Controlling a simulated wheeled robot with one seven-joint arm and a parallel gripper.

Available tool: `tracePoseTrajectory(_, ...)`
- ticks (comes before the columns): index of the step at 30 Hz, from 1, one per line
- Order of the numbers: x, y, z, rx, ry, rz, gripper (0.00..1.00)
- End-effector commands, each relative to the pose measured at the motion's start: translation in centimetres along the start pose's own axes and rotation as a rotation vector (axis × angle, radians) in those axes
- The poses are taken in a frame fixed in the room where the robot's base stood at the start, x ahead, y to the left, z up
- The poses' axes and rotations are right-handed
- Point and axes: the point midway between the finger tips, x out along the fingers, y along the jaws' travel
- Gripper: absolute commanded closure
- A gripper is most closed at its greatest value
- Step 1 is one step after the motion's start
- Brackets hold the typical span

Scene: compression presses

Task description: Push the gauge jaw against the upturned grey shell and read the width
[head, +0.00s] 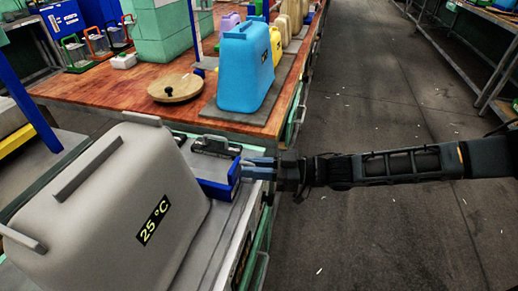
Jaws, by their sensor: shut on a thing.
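The grey shell (120,205) stands large at the lower left, with bar-like pieces along its top and a dark label reading "25 °C" on its face. A blue gauge jaw (218,190) sits on the grey bench fixture just right of the shell's upper right side. Whether the jaw touches the shell cannot be told from this angle. My gripper (258,168) reaches in from the right and is shut on the blue jaw's right end. Its fingertips are small and partly merged with the blue. No width reading is legible.
A blue shell (246,70) stands on a dark mat behind, with a yellow one and others beyond. A round wooden lid (175,88) lies on the wooden bench (105,88). Green blocks (170,35) stand farther back. The floor aisle (370,220) at right is clear.

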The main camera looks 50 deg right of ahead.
Motion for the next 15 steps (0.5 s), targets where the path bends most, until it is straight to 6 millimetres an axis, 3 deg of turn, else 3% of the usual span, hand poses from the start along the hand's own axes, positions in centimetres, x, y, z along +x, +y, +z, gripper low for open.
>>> tracePoseTrajectory(1,0.2,-1.2,-0.4,0.004,0.000,0.000,1.00)
tracePoseTrajectory(5,0.6,-3.0,-0.2,0.000,-0.001,0.000,1.00)
tracePoseTrajectory(15,0.7,-3.8,0.1,-0.001,0.000,-0.007,1.00)
